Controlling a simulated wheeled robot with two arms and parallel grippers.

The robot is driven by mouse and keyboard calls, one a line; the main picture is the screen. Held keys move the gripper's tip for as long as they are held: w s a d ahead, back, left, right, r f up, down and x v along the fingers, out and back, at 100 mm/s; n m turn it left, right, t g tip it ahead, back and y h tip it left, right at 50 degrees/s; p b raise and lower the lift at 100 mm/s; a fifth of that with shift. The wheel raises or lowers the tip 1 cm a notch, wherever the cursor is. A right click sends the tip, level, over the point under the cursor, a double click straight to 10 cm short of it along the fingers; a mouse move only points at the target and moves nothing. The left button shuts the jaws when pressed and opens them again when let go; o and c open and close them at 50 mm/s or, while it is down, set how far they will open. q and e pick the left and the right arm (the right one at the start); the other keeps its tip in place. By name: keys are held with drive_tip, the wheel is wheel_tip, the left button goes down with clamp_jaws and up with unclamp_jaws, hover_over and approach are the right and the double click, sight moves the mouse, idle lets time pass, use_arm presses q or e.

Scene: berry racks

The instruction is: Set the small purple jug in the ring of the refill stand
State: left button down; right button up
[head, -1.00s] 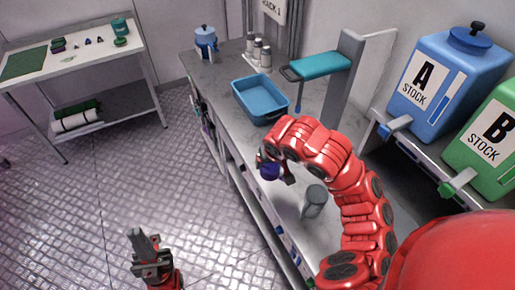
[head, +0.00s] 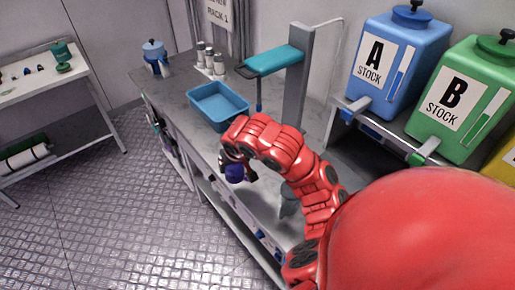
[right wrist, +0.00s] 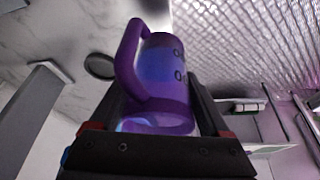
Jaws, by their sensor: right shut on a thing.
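The small purple jug (head: 234,173) is held by my right gripper (head: 238,162), above the front edge of the grey counter. In the right wrist view the jug (right wrist: 166,75) sits between the two dark fingers of the gripper (right wrist: 160,108), its handle towards the left. A dark oval (right wrist: 100,66) lies on the pale surface in the right wrist view. My left gripper is out of view.
The blue tray (head: 203,107) lies on the counter beyond my right gripper. A grey cup (head: 288,205) is partly hidden by my right arm. Blue tank A (head: 392,70) and green tank B (head: 455,145) stand at the right. Small bottles (head: 203,56) stand at the back.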

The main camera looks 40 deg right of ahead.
drive_tip(key=s+d+m, duration=0.2)
drive_tip(key=d, duration=0.9)
drive_tip(key=shift+h, duration=0.3)
drive_tip(key=w+d+f+b, duration=0.1)
drive_tip(key=w, duration=0.2)
drive_tip(key=w+d+f+b, duration=0.1)
drive_tip(key=w+f, duration=0.1)
drive_tip(key=w, duration=0.1)
drive_tip(key=w+d+f+b, duration=0.1)
drive_tip(key=w+d+f, duration=0.1)
drive_tip(key=w, duration=0.1)
drive_tip(key=shift+w+b, duration=0.1)
drive_tip(key=shift+b, duration=0.2)
drive_tip(key=shift+w+d+f, duration=0.1)
drive_tip(key=shift+w+d, duration=0.15)
drive_tip(key=shift+w, duration=0.2)
drive_tip(key=shift+w+d+f+p, duration=0.2)
drive_tip(key=shift+w+f+p, duration=0.2)
drive_tip(key=shift+w, duration=0.1)
drive_tip(key=shift+w+d+f+p, duration=0.15)
drive_tip(key=shift+w+f+p, duration=0.1)
drive_tip(key=shift+w+p, duration=0.15)
drive_tip(key=shift+w+d+f, duration=0.2)
drive_tip(key=shift+w+f, duration=0.25)
drive_tip(key=shift+f, duration=0.1)
